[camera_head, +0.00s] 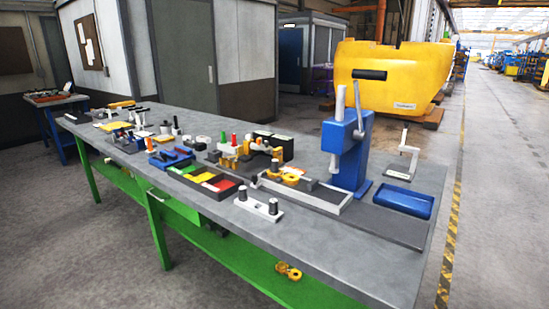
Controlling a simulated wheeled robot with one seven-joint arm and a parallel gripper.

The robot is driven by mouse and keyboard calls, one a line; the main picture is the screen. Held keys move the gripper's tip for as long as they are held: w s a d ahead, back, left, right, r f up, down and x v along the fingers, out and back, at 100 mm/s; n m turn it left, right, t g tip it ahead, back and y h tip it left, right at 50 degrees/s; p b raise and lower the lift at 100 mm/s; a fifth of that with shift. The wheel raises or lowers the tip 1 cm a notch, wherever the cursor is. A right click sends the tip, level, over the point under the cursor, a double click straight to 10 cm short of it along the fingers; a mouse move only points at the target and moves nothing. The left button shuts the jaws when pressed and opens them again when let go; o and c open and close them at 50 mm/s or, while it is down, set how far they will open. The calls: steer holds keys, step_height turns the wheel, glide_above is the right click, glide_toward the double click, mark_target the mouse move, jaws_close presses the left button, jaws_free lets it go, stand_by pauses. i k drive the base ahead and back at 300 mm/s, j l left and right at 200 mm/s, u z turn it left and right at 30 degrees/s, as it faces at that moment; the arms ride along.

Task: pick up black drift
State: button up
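No single item can be surely told as the black drift at this size. Several small dark upright pieces stand on the grey workbench (330,235). Two dark pegs (242,193) stand on a white plate (259,207) near the front edge. Another small dark upright piece (175,122) is among the parts farther left. Dark tools also lie in a blue tray (170,159). My gripper is not in this view, so its state and distance from these things do not show.
A blue lever press (345,150) stands at the bench's right, beside an empty-looking blue tray (403,201) and a metal stand (403,160). A tray of coloured sections (203,178) sits mid-bench. The front right benchtop is clear. Open floor lies in front.

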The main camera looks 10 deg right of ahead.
mark_target(274, 162)
steer(key=i+j, duration=0.5)
steer(key=i+j+u, duration=0.1)
steer(key=i+j, duration=0.4)
steer(key=i, duration=0.15)
